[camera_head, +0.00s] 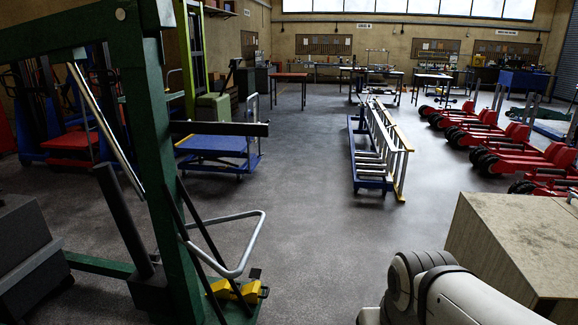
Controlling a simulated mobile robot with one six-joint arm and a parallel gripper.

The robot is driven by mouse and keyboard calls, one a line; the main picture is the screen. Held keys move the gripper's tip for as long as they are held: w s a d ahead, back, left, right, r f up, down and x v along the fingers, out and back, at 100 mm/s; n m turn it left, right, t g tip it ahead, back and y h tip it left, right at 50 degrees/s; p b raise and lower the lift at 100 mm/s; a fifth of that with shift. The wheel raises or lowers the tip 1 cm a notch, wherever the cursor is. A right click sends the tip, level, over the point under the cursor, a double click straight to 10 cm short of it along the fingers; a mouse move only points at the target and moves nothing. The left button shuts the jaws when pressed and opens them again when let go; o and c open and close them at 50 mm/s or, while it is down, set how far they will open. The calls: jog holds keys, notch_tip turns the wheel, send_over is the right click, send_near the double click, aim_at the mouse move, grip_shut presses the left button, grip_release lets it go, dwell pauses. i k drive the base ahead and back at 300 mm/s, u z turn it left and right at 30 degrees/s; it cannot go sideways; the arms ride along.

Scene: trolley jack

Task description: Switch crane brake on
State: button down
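A green workshop crane (165,150) stands close on the left, with its post upright and a grey bent handle (255,240) sticking out to the right. Low at the post's foot is a yellow part (228,288) with a small black pedal-like piece (255,273) raised at its right end. It may be the brake; its on or off state cannot be told. My white arm shows at the bottom right, apart from the crane. My gripper is out of view.
A box-like block (515,245) stands at the right beside my arm. A blue cart with a ladder (380,150) is mid-floor, red trolley jacks (520,160) line the right, and a blue lift table (215,148) stands behind the crane. The floor between is clear.

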aim_at(255, 273)
jog(key=u, duration=0.05)
jog(key=i, duration=2.8)
jog(key=u, duration=1.15)
